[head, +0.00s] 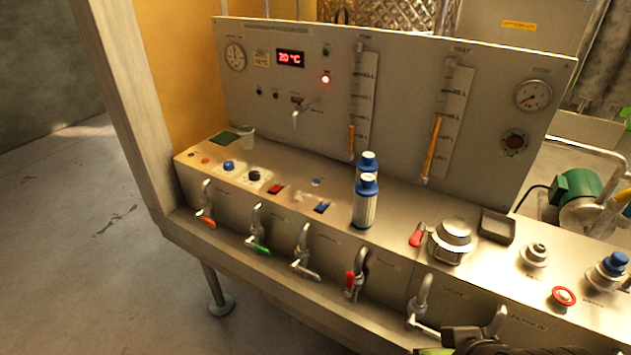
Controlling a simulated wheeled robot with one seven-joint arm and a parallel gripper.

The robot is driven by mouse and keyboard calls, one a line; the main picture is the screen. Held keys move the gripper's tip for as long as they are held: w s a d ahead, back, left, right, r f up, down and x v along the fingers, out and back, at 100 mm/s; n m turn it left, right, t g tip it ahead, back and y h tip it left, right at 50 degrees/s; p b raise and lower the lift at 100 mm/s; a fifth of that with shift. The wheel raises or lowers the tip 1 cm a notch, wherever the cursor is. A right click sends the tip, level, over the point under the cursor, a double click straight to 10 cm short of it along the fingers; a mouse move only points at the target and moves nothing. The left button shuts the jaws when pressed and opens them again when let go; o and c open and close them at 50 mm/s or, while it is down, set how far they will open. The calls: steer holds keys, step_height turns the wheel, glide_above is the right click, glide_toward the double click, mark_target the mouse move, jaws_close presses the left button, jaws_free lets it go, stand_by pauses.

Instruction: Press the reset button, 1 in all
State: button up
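Several controls sit on the bench top of a metal panel, and their labels are too small to read, so I cannot tell which one is the reset button. At the left are a blue round button (228,165) and a black round button (254,176). Red (275,188) and blue (321,208) rocker-like switches lie to their right. A dark shape at the bottom right edge, seemingly part of my arm or gripper, is cut off; no fingertips show clearly.
Taps with coloured levers line the bench front, including a red one (350,282). Two blue-capped bottles (365,205) stand mid-bench. A lidded metal pot (451,240) and a dark tray (496,226) are further right. The upright panel (400,105) rises behind. Open floor lies left.

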jaws_close()
stand_by(1.5)
